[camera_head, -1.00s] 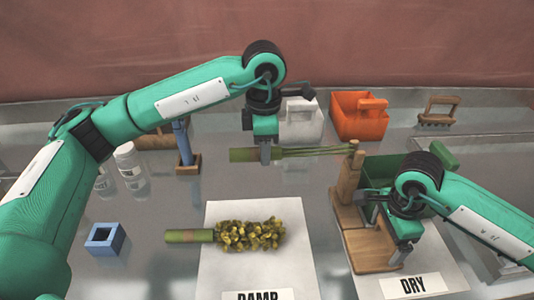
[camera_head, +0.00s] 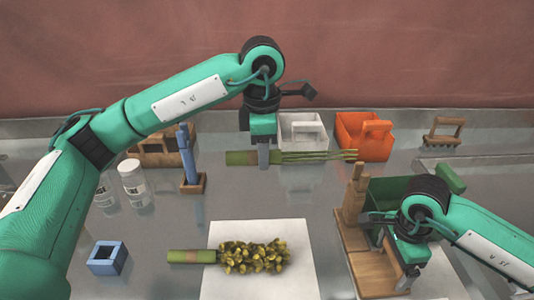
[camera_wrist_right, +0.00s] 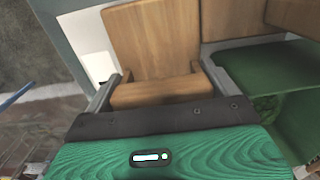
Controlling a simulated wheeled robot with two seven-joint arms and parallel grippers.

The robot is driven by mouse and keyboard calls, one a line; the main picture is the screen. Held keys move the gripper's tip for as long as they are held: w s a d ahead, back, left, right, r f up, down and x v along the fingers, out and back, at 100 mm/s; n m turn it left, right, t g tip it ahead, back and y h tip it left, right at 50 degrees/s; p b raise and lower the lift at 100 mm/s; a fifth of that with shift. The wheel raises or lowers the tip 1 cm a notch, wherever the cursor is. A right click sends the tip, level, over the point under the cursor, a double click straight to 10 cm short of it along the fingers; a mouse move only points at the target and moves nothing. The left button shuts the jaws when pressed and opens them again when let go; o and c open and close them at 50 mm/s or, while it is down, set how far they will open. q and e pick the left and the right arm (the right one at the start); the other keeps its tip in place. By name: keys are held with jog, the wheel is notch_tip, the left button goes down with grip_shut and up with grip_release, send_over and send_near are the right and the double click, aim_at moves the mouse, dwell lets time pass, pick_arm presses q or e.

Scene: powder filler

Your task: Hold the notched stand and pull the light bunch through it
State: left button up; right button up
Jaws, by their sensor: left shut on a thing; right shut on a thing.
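The light bunch (camera_head: 320,155), bare thin green stems with a thick green tied end, is level in my left gripper (camera_head: 264,158). That gripper is shut on the bunch near its thick end. The stem tips appear just above and behind the top of the notched stand (camera_head: 355,198), apart from its notch; the depth gap is unclear. The wooden stand stands upright at the right. My right gripper (camera_head: 402,268) is shut on the stand's wooden base; in the right wrist view a wooden block (camera_wrist_right: 155,92) sits between its fingers. The notch is hard to make out.
A fuller bunch (camera_head: 250,256) lies on a white sheet (camera_head: 235,288). A green bin (camera_head: 385,192) adjoins the stand. White (camera_head: 303,130) and orange (camera_head: 352,130) baskets stand behind. A blue post (camera_head: 187,155), white jars (camera_head: 132,180) and a blue square holder (camera_head: 108,258) are left.

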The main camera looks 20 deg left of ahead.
jog(key=o, duration=0.7)
